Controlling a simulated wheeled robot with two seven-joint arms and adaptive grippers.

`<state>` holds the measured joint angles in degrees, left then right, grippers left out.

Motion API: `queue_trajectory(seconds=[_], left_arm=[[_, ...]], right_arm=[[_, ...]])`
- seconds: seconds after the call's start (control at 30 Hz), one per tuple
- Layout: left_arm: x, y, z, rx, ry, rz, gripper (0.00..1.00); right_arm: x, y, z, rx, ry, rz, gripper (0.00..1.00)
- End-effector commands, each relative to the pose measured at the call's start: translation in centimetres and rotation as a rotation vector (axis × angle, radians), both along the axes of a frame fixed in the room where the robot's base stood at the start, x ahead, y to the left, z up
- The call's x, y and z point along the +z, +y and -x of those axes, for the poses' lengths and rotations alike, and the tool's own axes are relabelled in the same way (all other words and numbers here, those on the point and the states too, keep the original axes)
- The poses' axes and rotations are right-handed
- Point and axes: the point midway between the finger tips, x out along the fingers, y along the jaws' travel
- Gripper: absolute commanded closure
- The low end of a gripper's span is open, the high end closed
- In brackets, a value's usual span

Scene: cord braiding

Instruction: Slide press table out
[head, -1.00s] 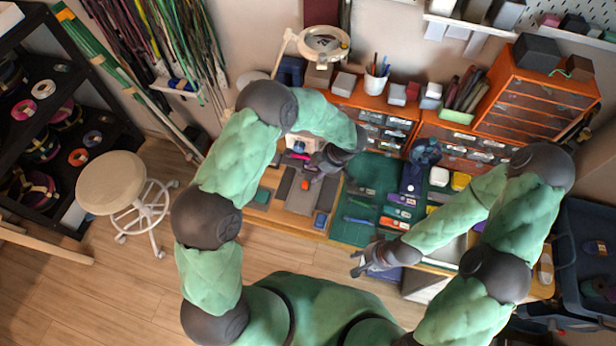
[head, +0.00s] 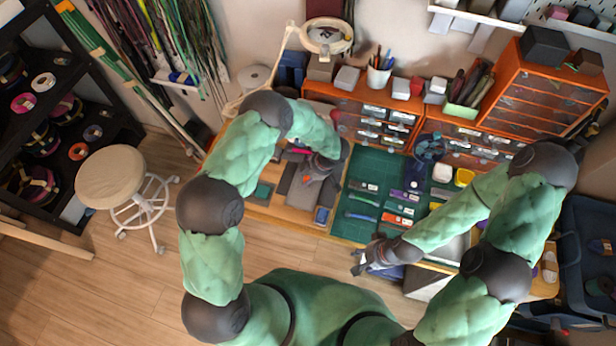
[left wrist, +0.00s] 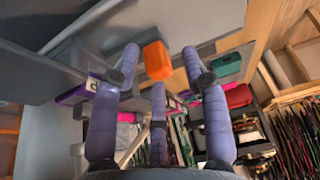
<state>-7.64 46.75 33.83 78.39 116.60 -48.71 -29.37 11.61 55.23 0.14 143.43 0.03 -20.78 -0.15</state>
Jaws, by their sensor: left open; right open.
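The press table seems to be the flat grey plate (head: 301,196) on the left part of the wooden bench. A small orange block (left wrist: 157,60), probably its knob, shows between my left gripper's fingers in the left wrist view. My forearm and hand hide part of the plate. My right gripper (head: 359,258) is open and empty, near the bench's front edge, away from the plate.
A green cutting mat (head: 352,212) with several coloured tools lies right of the plate. A blue item (head: 321,215) and a teal box (head: 263,190) lie beside the plate. Orange drawer cabinets (head: 385,103) stand behind. The floor in front and a stool (head: 111,178) are at left.

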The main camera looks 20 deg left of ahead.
Motion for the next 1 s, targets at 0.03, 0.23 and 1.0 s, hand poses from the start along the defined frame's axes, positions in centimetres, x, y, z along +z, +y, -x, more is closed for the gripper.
queue_trajectory(seconds=[0.03, 0.23, 1.0], left_arm=[[0.0, 0.0, 0.0, 0.000, 0.000, 0.000, 0.55], [0.0, 0.0, 0.0, 0.000, 0.000, 0.000, 0.83], [0.2, 0.4, 8.7, -0.007, 0.009, -0.003, 1.00]], right_arm=[[0.0, 0.0, 0.0, 0.000, 0.000, 0.000, 0.55], [0.0, 0.0, 0.0, 0.000, 0.000, 0.000, 0.55], [4.0, 0.0, 0.0, 0.000, 0.000, 0.000, 0.55]])
